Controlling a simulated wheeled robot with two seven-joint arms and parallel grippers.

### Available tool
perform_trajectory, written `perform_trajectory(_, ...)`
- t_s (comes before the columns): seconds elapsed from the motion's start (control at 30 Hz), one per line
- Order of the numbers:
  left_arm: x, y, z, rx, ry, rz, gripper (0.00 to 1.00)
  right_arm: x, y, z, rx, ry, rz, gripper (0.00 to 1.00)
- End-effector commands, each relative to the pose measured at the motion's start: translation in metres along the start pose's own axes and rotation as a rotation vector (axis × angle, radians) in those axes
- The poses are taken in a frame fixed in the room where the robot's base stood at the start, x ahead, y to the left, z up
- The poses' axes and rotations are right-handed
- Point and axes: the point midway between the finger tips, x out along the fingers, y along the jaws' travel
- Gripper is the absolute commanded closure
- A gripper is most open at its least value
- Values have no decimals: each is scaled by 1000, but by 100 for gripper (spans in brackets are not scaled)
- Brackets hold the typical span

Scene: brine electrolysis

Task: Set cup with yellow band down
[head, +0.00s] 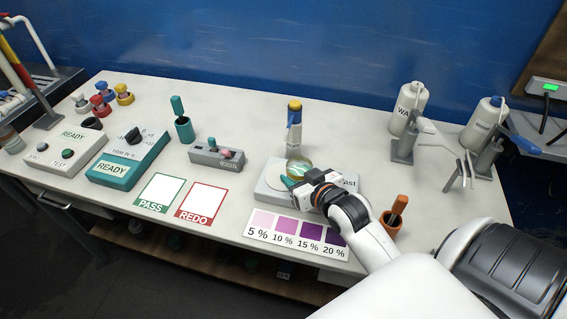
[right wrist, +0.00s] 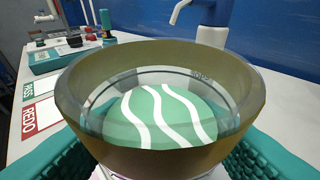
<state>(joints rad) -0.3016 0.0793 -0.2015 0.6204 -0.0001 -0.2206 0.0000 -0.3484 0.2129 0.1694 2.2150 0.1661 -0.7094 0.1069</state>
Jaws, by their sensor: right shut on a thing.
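The cup with yellow band (head: 299,167) is a clear round vessel with a yellowish band around its rim. It fills the right wrist view (right wrist: 160,149), upright, with a green surface with white wavy lines visible through it. My right gripper (head: 291,181) is shut on the cup, its teal finger pads on either side. In the head view the cup is over the back part of a pale block (head: 265,194) with partly hidden lettering. I cannot tell whether its base touches the block. My left gripper is not in view.
A purple percent card (head: 272,225) lies in front, and an orange pot (head: 391,222) stands right. PASS (head: 160,192) and REDO (head: 202,203) cards lie left. White bottles (head: 407,108) stand back right.

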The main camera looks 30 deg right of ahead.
Motion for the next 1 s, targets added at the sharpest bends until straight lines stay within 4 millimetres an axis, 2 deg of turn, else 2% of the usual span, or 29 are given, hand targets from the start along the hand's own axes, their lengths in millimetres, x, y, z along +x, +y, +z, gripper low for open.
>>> perform_trajectory(0.03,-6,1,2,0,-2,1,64,13,0,11,0,-5,0,76)
perform_trajectory(0.1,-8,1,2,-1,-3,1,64,30,0,16,0,-3,-1,76)
perform_trajectory(0.3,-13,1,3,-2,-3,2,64,62,0,28,-1,-1,-1,76)
perform_trajectory(0.43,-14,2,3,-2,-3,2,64,70,0,27,-1,1,0,76)
perform_trajectory(0.7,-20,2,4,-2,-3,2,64,81,1,-3,0,2,0,76)
perform_trajectory(1.0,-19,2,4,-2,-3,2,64,82,0,-5,-1,0,0,76)
